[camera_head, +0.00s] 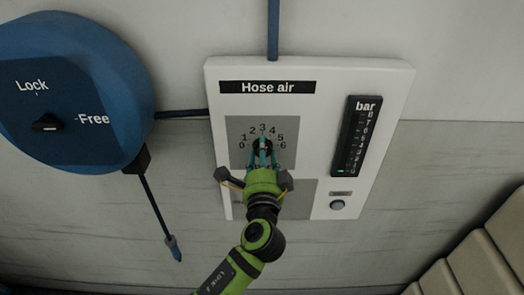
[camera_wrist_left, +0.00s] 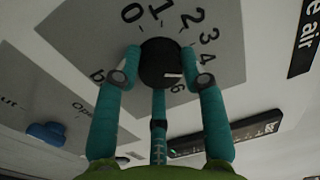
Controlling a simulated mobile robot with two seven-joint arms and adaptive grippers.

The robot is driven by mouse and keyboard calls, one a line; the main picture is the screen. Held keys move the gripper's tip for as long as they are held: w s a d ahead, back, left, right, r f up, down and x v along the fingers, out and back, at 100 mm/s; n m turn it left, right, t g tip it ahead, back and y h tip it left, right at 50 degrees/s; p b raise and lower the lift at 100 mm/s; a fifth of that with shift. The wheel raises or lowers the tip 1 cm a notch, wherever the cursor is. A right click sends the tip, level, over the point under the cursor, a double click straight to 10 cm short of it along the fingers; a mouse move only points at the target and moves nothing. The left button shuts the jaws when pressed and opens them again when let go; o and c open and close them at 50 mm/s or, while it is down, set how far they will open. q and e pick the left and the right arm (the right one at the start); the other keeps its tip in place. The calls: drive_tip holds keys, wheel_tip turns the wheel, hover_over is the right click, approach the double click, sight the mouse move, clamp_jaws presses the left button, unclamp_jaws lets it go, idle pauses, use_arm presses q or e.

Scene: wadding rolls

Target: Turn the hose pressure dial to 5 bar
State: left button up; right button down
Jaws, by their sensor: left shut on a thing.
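The pressure dial is a round black knob (camera_wrist_left: 160,62) on a grey square (camera_head: 240,128) of the white "Hose air" panel (camera_head: 330,80), ringed by numbers 0 to 6. My left gripper (camera_head: 262,152) is shut on it, with teal fingers around its rim in the left wrist view. The knob has a short white mark on its lower right side, toward the 5 and 6 side; the exact number it points to I cannot tell. The fingers hide part of the scale. The bar gauge (camera_head: 355,135) has a green light only near its bottom. My right gripper is out of view.
A blue hose reel (camera_head: 100,60) with a black Lock/Free knob (camera_head: 46,122) is on the wall at left. A hose end (camera_head: 174,248) hangs below it. A round button (camera_head: 337,204) is at the panel's lower right. Pale slatted forms (camera_head: 485,265) fill the lower right corner.

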use_arm(q)
drive_tip(key=m, duration=0.5)
drive_tip(key=shift+d+r+h, duration=0.15)
drive_tip(key=shift+r+h, duration=0.1)
drive_tip(key=shift+h, duration=0.05)
drive_tip(key=shift+f+m, duration=0.1)
drive_tip(key=shift+m, duration=0.3)
drive_tip(key=o, duration=1.1)
drive_tip(key=shift+c, duration=0.2)
drive_tip(key=shift+o, duration=0.4)
drive_tip(key=shift+d+f, duration=0.15)
